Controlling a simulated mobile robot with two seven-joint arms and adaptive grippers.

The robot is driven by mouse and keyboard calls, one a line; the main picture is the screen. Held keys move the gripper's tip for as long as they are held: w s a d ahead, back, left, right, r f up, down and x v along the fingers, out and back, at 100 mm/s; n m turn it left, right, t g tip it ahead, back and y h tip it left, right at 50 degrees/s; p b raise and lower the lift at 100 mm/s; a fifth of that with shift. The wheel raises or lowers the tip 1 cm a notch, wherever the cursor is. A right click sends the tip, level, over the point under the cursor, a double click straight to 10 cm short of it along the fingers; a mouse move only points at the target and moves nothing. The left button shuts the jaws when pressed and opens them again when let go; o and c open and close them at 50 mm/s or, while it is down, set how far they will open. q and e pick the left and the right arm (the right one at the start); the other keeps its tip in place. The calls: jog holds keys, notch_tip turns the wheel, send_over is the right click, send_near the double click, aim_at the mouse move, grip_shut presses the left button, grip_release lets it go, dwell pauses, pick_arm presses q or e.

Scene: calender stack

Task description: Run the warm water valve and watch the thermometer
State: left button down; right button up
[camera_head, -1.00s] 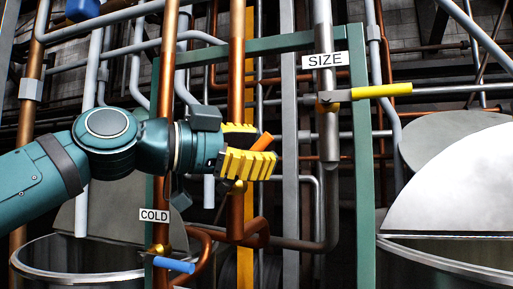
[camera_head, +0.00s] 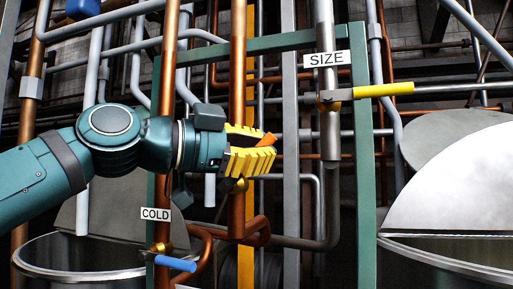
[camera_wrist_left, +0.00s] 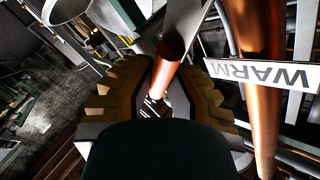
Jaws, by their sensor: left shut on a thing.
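My left gripper (camera_head: 255,146) reaches in from the left, in front of a copper pipe. Its yellow ridged fingers are shut on the orange lever (camera_head: 268,139). Only the lever's tip shows past the fingers, pointing up and right. In the left wrist view, the orange lever (camera_wrist_left: 163,76) lies between the finger pads. A brass valve fitting (camera_head: 241,185) shows just below the fingers. My right gripper is not in view. I see no thermometer.
Below left is the COLD label (camera_head: 155,214) with a blue lever (camera_head: 175,263). The SIZE label (camera_head: 326,59) and a yellow lever (camera_head: 383,90) are upper right. A green frame (camera_head: 365,180) and several pipes crowd the space. Metal tanks stand at both sides.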

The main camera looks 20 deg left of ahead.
pick_arm(q)
jog(key=shift+d+f+m+g+y+p, duration=0.35)
jog(key=shift+f+m+g+y+p, duration=0.15)
jog(key=shift+f+m+y, duration=0.4)
jog(key=shift+d+f+m+g+y+p, duration=0.4)
jog(key=shift+f+m+y+p, duration=0.3)
jog(key=shift+f+y, duration=0.3)
jog(key=shift+d+f+m+g+y+p, duration=0.4)
jog(key=shift+f+m+y+p, duration=0.1)
jog(key=shift+f+m+y, duration=0.45)
jog(key=c, duration=0.9)
grip_release()
jog(key=v, duration=1.2)
jog(key=shift+r, duration=0.15)
